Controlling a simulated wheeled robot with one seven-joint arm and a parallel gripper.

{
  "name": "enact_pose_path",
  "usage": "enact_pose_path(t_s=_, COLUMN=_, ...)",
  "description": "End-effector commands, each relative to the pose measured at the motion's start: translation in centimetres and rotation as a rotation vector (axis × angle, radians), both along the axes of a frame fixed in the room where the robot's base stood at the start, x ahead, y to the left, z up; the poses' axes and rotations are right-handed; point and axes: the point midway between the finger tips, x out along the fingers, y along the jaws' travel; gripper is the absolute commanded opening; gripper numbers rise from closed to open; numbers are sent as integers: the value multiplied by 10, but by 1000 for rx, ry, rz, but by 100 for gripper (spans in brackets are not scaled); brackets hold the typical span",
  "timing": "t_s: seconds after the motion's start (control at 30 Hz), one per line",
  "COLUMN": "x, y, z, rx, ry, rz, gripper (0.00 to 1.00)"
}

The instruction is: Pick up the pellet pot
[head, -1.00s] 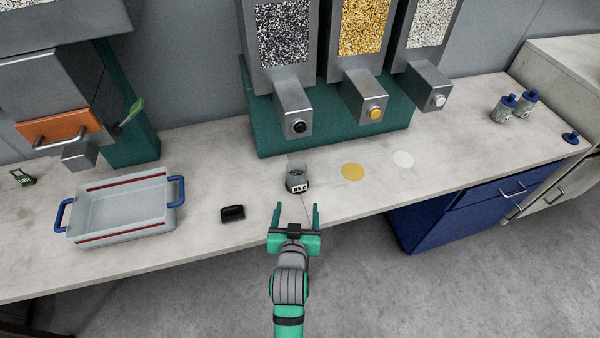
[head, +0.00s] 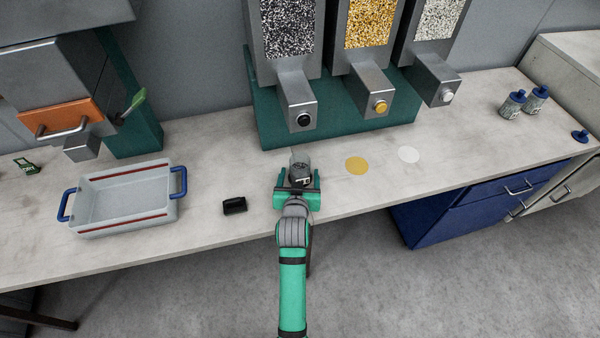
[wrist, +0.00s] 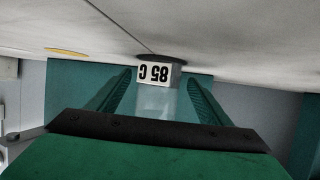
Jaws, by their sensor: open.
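My gripper (head: 298,180) is open and reaches in from the front, with a finger on each side of the pot. In the wrist view a gap shows between the pot and each finger of my gripper (wrist: 160,95). My gripper hides the pot's lower part in the head view.
Dispensers with black, yellow (head: 380,107) and white outlets stand behind. Yellow (head: 357,166) and white (head: 409,154) discs lie to the right. A black block (head: 234,205) and a grey tray with blue handles (head: 120,232) are to the left. Blue-capped bottles (head: 512,104) stand far right.

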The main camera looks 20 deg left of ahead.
Motion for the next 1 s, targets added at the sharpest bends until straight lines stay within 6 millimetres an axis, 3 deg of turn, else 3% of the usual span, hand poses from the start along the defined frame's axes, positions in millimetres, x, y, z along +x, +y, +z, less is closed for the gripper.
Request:
enact_pose_path(t_s=0.2, x=21, y=5, z=-10, rx=0, ry=1, rz=0, gripper=72)
enact_pose_path(t_s=0.47, x=23, y=6, z=-11, rx=0, ry=0, rz=0, gripper=72)
enact_pose_path(t_s=0.7, x=23, y=6, z=-11, rx=0, ry=0, rz=0, gripper=17)
enact_pose_path(t_s=0.77, x=23, y=6, z=-10, rx=1, ry=-3, rz=0, gripper=12)
enact_pose_path(t_s=1.0, x=23, y=6, z=-8, rx=1, ry=-3, rz=0, gripper=12)
